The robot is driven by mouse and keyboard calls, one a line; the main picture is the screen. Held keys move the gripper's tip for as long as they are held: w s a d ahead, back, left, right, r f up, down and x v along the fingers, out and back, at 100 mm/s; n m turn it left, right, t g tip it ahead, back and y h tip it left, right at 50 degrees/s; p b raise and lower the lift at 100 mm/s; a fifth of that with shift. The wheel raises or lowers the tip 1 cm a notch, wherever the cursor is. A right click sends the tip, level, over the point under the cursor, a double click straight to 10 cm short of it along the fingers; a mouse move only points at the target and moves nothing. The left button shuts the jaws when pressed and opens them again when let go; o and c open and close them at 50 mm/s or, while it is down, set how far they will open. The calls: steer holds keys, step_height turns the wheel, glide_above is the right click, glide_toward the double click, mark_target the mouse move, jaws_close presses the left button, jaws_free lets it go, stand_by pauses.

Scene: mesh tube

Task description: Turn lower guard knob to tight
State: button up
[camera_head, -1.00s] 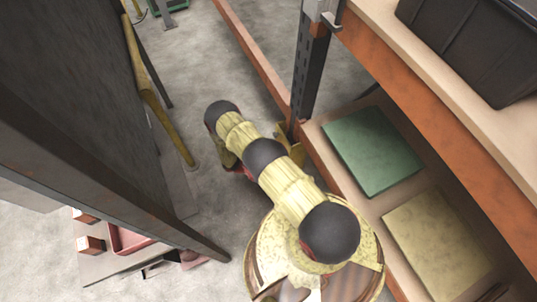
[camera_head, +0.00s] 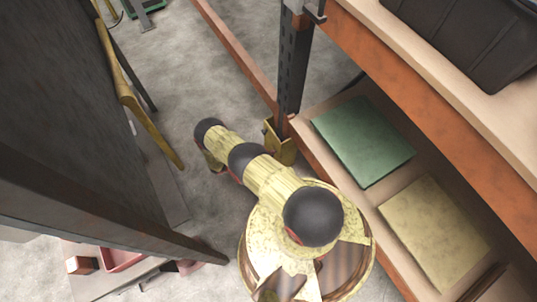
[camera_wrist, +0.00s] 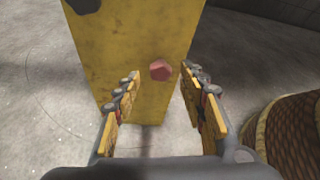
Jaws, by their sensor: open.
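The yellow guard (camera_head: 282,149) stands at the foot of the rack's dark upright in the head view. In the wrist view the guard (camera_wrist: 140,45) fills the upper middle, with a small reddish knob (camera_wrist: 161,70) on its face. A dark patch shows at the guard's top left edge, cut off by the frame. My gripper (camera_wrist: 160,76) is open and empty, its two fingers apart to the left and right of the knob in the picture. The knob appears between and just beyond the fingertips; I cannot tell the exact distance. My arm hides the gripper in the head view.
The rack's lower shelf holds a green box (camera_head: 362,141) and a tan box (camera_head: 434,232). A black bin (camera_head: 470,35) sits on the upper shelf. A large dark panel (camera_head: 70,120) stands on the left. Grey floor (camera_head: 205,85) lies open between panel and rack.

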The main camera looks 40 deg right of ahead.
steer(key=shift+x, duration=1.4)
steer(key=shift+c, duration=0.9)
jaws_close()
